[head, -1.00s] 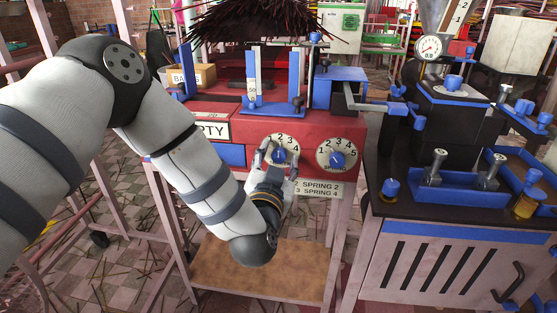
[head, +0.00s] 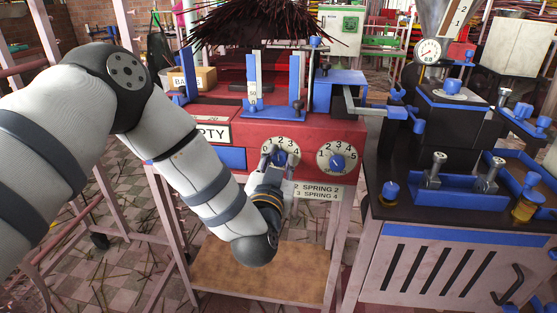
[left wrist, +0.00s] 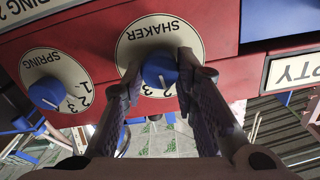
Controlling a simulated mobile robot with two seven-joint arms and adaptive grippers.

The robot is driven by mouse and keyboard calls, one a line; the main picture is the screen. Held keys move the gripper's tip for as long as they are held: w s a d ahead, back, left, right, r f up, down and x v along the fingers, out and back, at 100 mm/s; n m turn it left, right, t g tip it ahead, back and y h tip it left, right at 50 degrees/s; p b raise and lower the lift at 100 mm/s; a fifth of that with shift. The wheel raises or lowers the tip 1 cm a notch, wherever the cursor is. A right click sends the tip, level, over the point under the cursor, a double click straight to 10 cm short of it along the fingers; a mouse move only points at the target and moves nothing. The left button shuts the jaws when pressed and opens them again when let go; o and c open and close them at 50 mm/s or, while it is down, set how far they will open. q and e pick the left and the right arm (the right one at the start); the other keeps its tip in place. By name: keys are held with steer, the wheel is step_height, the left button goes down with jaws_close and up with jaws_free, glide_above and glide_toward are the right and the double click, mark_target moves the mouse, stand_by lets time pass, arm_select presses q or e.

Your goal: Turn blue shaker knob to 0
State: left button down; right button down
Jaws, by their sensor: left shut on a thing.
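The blue shaker knob (head: 280,158) sits on a round white dial on the red machine's front. My left gripper (head: 279,155) reaches the dial from below. Its fingers (left wrist: 161,65) are shut on the knob, one on each side. My right gripper is not in view.
A blue spring knob (head: 337,162) on a similar dial is close to the right of the shaker dial; it also shows in the wrist view (left wrist: 47,92). A label plate (head: 318,190) is below. A black-topped cabinet (head: 440,215) stands to the right.

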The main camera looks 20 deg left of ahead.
arm_select(q)
steer(key=n+p, duration=0.1)
steer(key=n, duration=0.2)
steer(key=shift+a+n, duration=0.1)
steer(key=shift+n, duration=0.2)
steer(key=n+p, duration=0.1)
steer(key=n, duration=0.2)
steer(key=shift+n, duration=0.3)
steer(key=n+p, duration=0.1)
steer(key=n, duration=0.4)
steer(key=shift+f+n, duration=0.15)
steer(key=shift+n, duration=0.15)
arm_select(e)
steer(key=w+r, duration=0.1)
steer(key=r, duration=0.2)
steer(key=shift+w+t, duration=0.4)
arm_select(q)
steer(key=c, duration=1.3)
jaws_free()
steer(key=shift+n, duration=0.3)
steer(key=v, duration=1.2)
steer(key=shift+s+a, duration=0.1)
